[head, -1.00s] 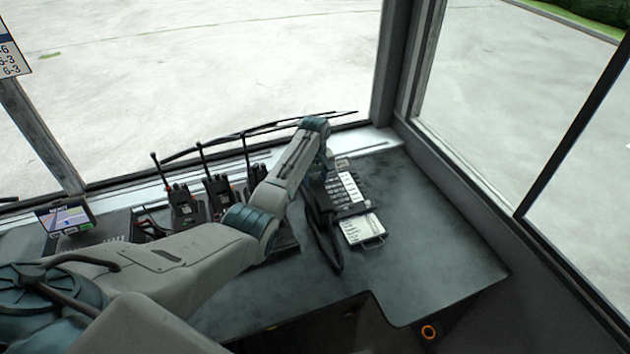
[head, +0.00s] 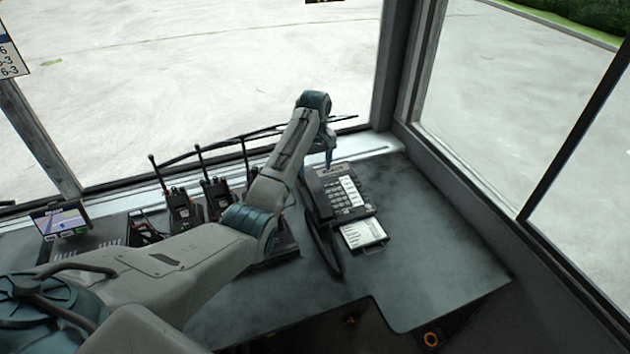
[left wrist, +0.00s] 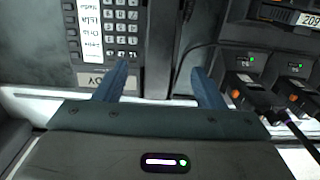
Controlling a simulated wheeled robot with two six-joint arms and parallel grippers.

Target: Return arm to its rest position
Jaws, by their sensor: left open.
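My left arm (head: 285,165) reaches from the lower left across the desk, with its wrist raised high near the window. My left gripper (head: 329,158) points down just behind the desk phone (head: 338,192). In the left wrist view its two blue fingers (left wrist: 157,85) are spread apart with nothing between them. The phone's keypad (left wrist: 122,30) shows there beyond the left finger. The handset (head: 307,200) lies on the phone's left side, partly hidden by the arm. My right gripper is not in view.
Several handheld radios (head: 216,195) stand in chargers left of the arm, close to the right finger in the wrist view. A small screen (head: 61,220) stands further left. A window pillar (head: 408,65) rises behind. The desk right of the phone (head: 430,225) is clear.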

